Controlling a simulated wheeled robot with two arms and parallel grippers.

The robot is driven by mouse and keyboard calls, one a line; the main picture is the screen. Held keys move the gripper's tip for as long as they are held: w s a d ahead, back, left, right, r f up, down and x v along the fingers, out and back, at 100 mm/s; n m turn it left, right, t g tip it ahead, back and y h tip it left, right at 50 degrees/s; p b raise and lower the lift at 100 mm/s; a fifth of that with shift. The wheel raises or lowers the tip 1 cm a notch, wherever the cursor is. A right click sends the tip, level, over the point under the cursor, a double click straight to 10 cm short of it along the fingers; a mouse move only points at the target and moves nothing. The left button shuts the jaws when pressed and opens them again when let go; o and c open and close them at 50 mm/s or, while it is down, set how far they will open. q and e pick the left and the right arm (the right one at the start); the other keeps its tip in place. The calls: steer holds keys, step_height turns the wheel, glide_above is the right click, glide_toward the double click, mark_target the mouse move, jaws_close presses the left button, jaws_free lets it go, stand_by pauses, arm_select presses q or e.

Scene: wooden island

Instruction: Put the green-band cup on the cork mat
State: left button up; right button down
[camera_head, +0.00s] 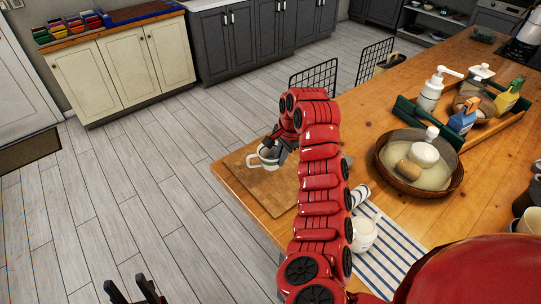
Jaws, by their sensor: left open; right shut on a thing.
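A white cup with a dark greenish band (268,153) is at the island's near-left corner. My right gripper (281,148) is shut on it, on the cup's right side; the red arm hides part of the gripper. The cork mat (262,187) lies flat at that corner, partly covered by my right arm. The cup overlaps the mat's far-left part in this view; I cannot tell whether it touches the mat. My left gripper (130,291) is open and empty, low at the left over the floor, away from the island.
A striped cloth (385,255) with a white cup (363,234) lies right of my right arm. A round basket (420,163) and a green caddy with bottles (430,130) stand farther right. Wire-backed chairs (315,77) stand behind the island. The floor at left is clear.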

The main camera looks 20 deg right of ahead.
mark_target(270, 151)
steer(key=w+p, duration=0.1)
steer(key=w, duration=0.2)
steer(key=w+p, duration=0.1)
steer(key=w, duration=0.2)
steer(key=shift+a+f, duration=0.1)
steer(key=shift+a, duration=0.1)
steer(key=shift+w+f, duration=0.15)
steer(key=shift+w, duration=0.3)
steer(key=shift+w+p, duration=0.15)
steer(key=shift+p, duration=0.15)
steer(key=shift+w, duration=0.1)
steer(key=p+x, duration=0.2)
steer(key=x, duration=0.1)
steer(key=shift+d+p, duration=0.1)
steer(key=shift+p, duration=0.2)
steer(key=shift+f, duration=0.35)
steer(key=shift+f, duration=0.1)
